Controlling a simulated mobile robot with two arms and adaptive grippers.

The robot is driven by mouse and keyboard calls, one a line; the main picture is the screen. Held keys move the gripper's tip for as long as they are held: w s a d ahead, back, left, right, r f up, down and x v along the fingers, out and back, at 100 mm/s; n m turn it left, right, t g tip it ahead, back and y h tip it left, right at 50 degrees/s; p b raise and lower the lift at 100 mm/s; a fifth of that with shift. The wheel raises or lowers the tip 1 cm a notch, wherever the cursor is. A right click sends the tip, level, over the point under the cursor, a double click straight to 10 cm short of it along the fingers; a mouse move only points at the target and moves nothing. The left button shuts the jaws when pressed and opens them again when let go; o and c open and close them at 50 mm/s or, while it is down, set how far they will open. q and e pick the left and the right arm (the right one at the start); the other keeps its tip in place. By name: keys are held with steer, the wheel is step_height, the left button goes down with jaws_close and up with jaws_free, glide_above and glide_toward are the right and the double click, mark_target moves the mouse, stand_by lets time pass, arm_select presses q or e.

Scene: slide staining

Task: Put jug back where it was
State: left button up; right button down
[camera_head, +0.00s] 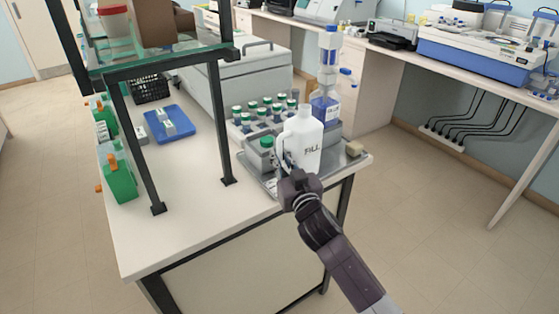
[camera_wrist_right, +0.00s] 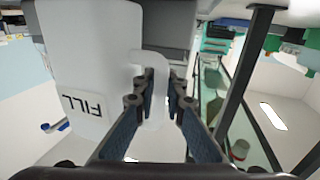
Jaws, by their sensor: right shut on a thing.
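The white jug (camera_head: 303,142), marked FILL, is upright over the front part of the metal tray (camera_head: 262,184) at the bench's right end. My right gripper (camera_head: 287,165) is shut on the jug's handle, on the jug's left side. In the right wrist view the jug (camera_wrist_right: 85,60) fills the left part, and the fingers (camera_wrist_right: 160,100) close around its handle. I cannot tell whether the jug's base touches the tray. My left gripper is not in view.
A blue-liquid bottle (camera_head: 326,105) stands just behind the jug. Several green-capped bottles (camera_head: 262,110) stand to its left, with one green-capped container (camera_head: 264,146) close beside it. A black shelf post (camera_head: 220,125) rises left of the tray.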

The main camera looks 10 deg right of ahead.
steer(key=shift+f, duration=0.4)
steer(key=c, duration=2.4)
jaws_free()
steer(key=shift+f, duration=0.25)
steer(key=o, duration=0.4)
steer(key=shift+r, duration=0.1)
